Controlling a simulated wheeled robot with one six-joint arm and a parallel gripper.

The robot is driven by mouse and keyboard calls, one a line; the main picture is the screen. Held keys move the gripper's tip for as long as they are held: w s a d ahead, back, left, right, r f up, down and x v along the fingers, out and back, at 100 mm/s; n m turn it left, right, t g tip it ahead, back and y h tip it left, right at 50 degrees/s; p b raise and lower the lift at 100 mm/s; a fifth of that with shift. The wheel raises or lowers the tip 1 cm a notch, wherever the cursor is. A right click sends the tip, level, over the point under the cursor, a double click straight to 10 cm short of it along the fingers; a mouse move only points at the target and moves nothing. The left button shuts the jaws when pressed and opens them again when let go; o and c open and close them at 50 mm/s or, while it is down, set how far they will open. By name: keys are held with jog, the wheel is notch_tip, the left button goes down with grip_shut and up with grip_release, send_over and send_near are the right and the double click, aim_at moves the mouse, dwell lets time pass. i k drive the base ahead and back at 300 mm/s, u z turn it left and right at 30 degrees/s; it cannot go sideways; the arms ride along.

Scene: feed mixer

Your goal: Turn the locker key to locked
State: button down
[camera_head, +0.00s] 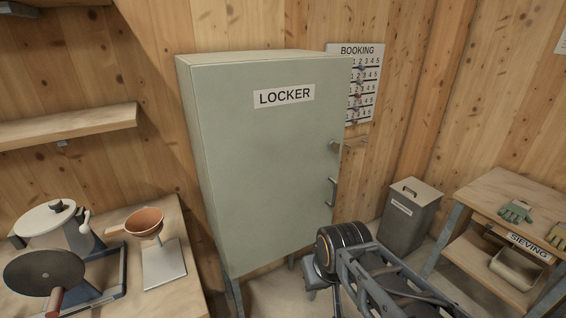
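The locker (262,165) is a tall grey-green cabinet with a white label reading LOCKER, and its door looks shut. A small metal fitting (335,147) sticks out at the door's upper right edge, where a key could sit. It is too small to tell how it is turned. A metal pull handle (332,192) is below it on the same edge. My dark arm shows at the lower right, in front of the locker's lower right corner. I cannot make out my gripper's fingers.
A bench with a mill, an orange scoop and a scale stands at left (185,302). A BOOKING board (358,50) hangs behind the locker. A lidded grey bin (408,215) and a SIEVING table (515,196) are at right.

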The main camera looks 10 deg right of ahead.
aim_at(335, 146)
jog(key=k, duration=0.5)
jog(key=z, duration=1.25)
jog(key=i, duration=1)
jog(key=u, duration=1.4)
